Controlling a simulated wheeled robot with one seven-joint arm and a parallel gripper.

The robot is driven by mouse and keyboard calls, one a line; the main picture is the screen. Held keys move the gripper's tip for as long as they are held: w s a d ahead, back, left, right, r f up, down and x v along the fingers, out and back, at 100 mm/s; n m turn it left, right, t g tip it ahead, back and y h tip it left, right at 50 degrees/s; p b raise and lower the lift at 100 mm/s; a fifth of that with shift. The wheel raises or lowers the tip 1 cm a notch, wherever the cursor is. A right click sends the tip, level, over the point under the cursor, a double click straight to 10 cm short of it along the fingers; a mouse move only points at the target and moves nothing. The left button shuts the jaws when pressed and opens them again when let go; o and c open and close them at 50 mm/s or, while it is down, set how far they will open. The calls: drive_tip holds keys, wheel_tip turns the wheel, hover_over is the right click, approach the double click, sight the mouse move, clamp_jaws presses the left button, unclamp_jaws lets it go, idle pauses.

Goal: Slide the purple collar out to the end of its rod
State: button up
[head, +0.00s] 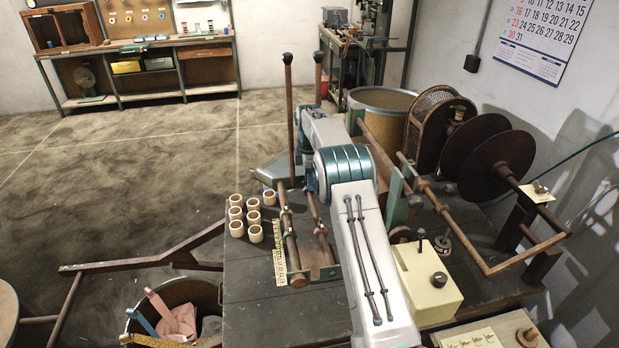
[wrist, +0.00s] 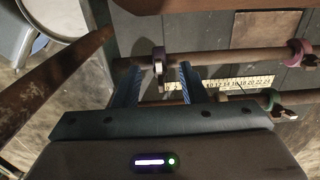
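Two wooden rods lie above a dark bench, partly hidden by my arm in the head view. In the wrist view, the upper rod (wrist: 220,57) carries a greyish-purple collar (wrist: 158,62), seemingly the purple one, and a pink-toned collar (wrist: 297,52) far to its right. The lower rod (wrist: 230,99) carries a green collar (wrist: 272,98). My gripper (wrist: 160,67) is open, its two blue fingers on either side of the greyish-purple collar with gaps showing. In the head view my gripper is largely hidden behind my arm.
A yellow scale strip (wrist: 235,83) lies beside the rods. In the head view, several small wooden rings (head: 236,213) stand left of the rods on the bench (head: 250,300). A bin (head: 205,292) stands at lower left, and a yellow box (head: 425,290) sits right of my arm.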

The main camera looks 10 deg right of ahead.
clamp_jaws()
drive_tip(key=shift+w+r+p, duration=0.1)
drive_tip(key=shift+w+p, duration=0.1)
drive_tip(key=shift+p, duration=0.35)
drive_tip(key=shift+w, duration=0.2)
drive_tip(key=shift+o, duration=0.2)
unclamp_jaws()
